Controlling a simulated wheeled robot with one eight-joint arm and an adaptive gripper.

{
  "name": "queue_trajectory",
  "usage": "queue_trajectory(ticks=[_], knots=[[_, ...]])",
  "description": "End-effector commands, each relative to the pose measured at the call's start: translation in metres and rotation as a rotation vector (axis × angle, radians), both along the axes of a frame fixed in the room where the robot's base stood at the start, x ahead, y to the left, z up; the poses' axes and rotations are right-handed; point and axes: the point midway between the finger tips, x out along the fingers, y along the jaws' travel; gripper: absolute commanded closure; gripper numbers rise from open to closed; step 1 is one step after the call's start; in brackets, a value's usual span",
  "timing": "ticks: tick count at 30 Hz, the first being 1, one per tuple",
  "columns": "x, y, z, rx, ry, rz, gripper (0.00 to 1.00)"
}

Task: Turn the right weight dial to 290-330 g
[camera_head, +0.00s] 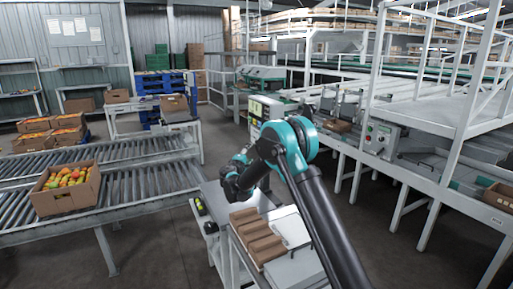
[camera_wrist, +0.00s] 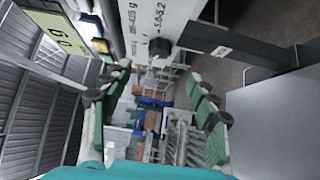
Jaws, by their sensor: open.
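A dark round dial (camera_wrist: 160,48) sits on a pale panel (camera_wrist: 150,15) printed with gram ranges, at the top of the wrist view. Which dial of the machine it is, and where its pointer stands, I cannot tell. My gripper (camera_wrist: 150,78) is open, its two green-padded fingers spread left and right, with the dial ahead between their tips and nothing held. In the head view my gripper (camera_head: 236,182) hangs in front of the white machine (camera_head: 262,104) with a lit yellow-green display. The dials are not discernible there. The display (camera_wrist: 62,32) reads 0 g in the wrist view.
A dark bar (camera_wrist: 235,48) crosses the wrist view at upper right. In the head view, a bench with brown cartons (camera_head: 258,238) stands below my arm. A control box (camera_head: 381,138) is at right.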

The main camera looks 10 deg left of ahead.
Motion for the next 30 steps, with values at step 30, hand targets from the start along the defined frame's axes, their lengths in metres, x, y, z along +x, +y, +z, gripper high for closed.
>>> queue_trajectory(ticks=[30], knots=[[0.106,-0.021,0.000,0.001,0.001,0.000,0.41]])
